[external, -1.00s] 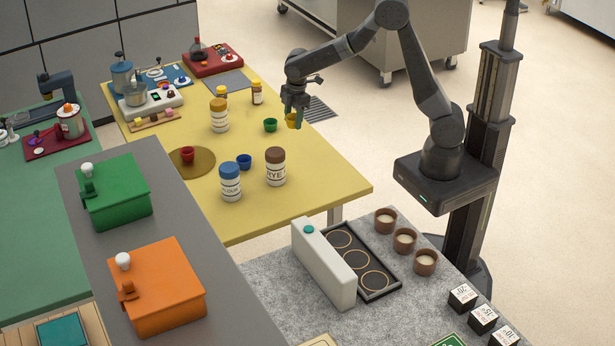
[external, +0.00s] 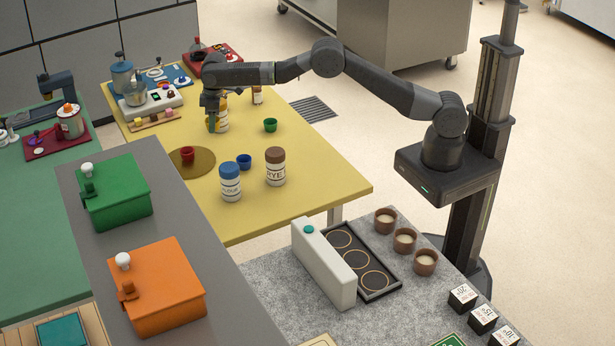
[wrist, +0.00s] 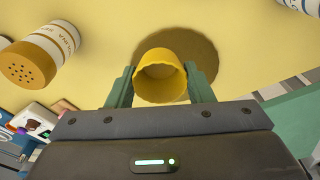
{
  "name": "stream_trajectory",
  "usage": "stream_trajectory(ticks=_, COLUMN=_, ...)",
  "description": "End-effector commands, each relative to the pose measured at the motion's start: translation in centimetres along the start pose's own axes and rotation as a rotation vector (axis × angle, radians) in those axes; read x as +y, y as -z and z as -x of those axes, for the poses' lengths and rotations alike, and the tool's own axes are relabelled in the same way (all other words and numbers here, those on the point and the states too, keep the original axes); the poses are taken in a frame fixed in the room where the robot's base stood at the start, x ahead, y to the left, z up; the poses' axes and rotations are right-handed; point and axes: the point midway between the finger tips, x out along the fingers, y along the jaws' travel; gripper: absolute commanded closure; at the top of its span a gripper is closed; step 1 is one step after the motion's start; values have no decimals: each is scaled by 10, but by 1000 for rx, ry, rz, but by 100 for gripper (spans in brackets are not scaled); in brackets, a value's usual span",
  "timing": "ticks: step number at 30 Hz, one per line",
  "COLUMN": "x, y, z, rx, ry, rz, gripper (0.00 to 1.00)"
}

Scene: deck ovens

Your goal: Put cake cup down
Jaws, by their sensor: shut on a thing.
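A yellow cup (wrist: 160,60) is between the two green fingers of my gripper (wrist: 160,88), which is shut on it. In the external view my gripper (external: 211,113) is above the yellow table, just in front of a yellow-lidded jar (external: 222,118); the cup there is hard to tell apart from that jar. A round brown mat (external: 205,158) lies on the table with a red cup (external: 187,155) on it. The mat (wrist: 205,55) shows beyond the held cup in the wrist view; the red cup is not visible there.
The yellow table (external: 320,180) also holds a blue cup (external: 244,161), a green cup (external: 270,125), a flour jar (external: 230,182) and a rye jar (external: 275,167). A mixer base (external: 152,98) stands at the far left. The table's right end is clear.

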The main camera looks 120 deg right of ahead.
Motion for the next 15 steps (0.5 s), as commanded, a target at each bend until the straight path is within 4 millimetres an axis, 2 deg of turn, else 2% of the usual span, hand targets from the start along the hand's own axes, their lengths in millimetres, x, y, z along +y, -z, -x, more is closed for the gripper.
stream_trajectory(ticks=1, x=-2, y=9, z=-2, rx=1, ry=-4, rz=-25, gripper=74)
stream_trajectory(ticks=6, x=-9, y=27, z=-9, rx=6, ry=-16, rz=-109, gripper=74)
stream_trajectory(ticks=15, x=-14, y=37, z=-16, rx=9, ry=-24, rz=-179, gripper=74)
